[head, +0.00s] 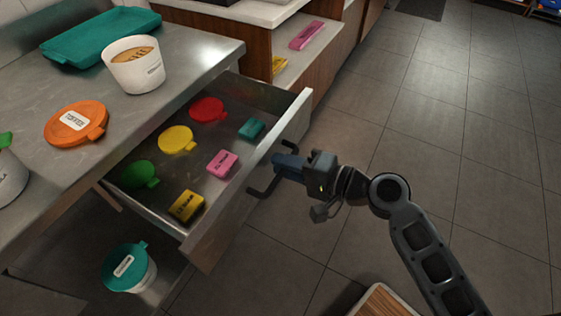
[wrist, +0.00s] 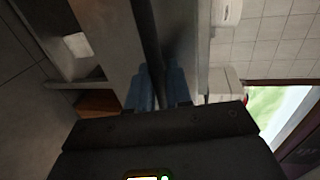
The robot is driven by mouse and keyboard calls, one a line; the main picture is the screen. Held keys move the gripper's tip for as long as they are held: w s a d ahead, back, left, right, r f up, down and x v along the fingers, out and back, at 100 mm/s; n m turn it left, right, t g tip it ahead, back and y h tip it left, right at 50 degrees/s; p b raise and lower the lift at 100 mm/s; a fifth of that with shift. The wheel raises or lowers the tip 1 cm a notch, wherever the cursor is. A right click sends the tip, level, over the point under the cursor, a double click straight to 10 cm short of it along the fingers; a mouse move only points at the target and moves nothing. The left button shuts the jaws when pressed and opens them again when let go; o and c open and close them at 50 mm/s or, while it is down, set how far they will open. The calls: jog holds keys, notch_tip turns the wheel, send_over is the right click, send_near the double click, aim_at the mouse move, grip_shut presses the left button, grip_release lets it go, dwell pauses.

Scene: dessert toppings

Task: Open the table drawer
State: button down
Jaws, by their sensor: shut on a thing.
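The table drawer (head: 217,232) is pulled well out from under the metal table (head: 205,52). Inside it lie red (head: 207,109), yellow (head: 176,139) and green (head: 138,174) round lids, and small teal (head: 251,128), pink (head: 222,163) and yellow (head: 186,206) boxes. My gripper (head: 277,166) is at the drawer's front, shut on the dark bar handle (head: 262,191). In the wrist view, the blue fingers (wrist: 158,88) sit on both sides of the handle bar (wrist: 147,40).
On the table stand a teal tray (head: 101,36), a white tub (head: 134,70) and an orange lid (head: 76,123). A teal-lidded tub (head: 129,268) is below the drawer. A wooden cabinet (head: 330,52) stands behind. The tiled floor (head: 440,120) at right is clear.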

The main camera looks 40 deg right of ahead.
jog(key=c, duration=1.2)
grip_release()
jog(key=shift+b+v, duration=0.5)
jog(key=shift+v, duration=3.4)
jog(key=shift+f, duration=0.1)
jog(key=s+a+f+n+g+h, duration=0.2)
jog(key=s+f+n+h, duration=0.15)
jog(key=s, duration=0.35)
jog(key=s+a+r+n, duration=0.2)
jog(key=s+r+n, duration=0.1)
jog(key=s, duration=0.1)
jog(key=s+a+r+n+t+h+p, duration=0.1)
jog(key=s+a+r+n, duration=0.1)
jog(key=s+r+n, duration=0.2)
jog(key=s+a+r+n+t, duration=0.1)
jog(key=s+a+r+n, duration=0.1)
jog(key=s+r+n, duration=0.2)
jog(key=shift+s+r, duration=0.15)
jog(key=shift+s, duration=0.5)
